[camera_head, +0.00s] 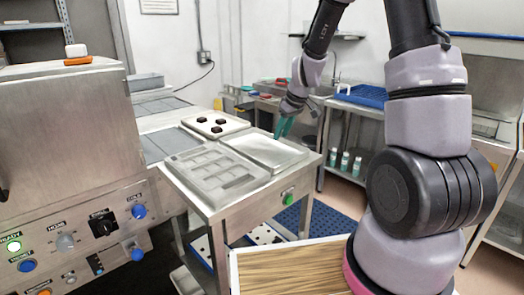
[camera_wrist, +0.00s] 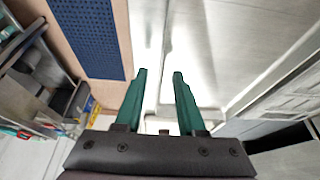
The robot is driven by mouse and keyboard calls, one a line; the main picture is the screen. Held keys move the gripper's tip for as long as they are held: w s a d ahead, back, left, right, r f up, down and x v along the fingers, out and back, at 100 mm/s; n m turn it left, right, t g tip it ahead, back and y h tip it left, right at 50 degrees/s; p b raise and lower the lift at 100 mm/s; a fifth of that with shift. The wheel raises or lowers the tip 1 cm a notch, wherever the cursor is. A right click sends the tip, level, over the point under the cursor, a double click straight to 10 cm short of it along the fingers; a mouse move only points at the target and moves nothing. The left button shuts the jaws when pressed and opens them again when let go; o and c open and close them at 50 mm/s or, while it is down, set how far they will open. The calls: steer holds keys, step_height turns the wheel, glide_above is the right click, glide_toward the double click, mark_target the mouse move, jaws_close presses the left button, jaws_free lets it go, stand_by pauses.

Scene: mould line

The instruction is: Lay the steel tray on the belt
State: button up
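The steel tray (camera_head: 268,151) is a flat, shiny plate lying on the steel table, right of a grey mould with several cavities (camera_head: 215,172). My gripper (camera_head: 284,127) has green fingers and is at the tray's far right edge. In the wrist view the fingers (camera_wrist: 159,73) stand apart, pointing at the tray (camera_wrist: 235,45) side edge; a gap shows between the tips. I cannot tell whether they touch it. The grey belt (camera_head: 163,143) runs at the left, beside the machine.
The machine with buttons (camera_head: 65,150) stands left. A blue perforated mat (camera_head: 310,219) is on the floor to the right. A wooden board (camera_head: 290,270) is in front.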

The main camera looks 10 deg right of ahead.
steer(key=shift+w+a+f, duration=0.1)
steer(key=shift+w+f, duration=0.1)
steer(key=shift+f, duration=0.4)
jaws_close()
stand_by(1.0)
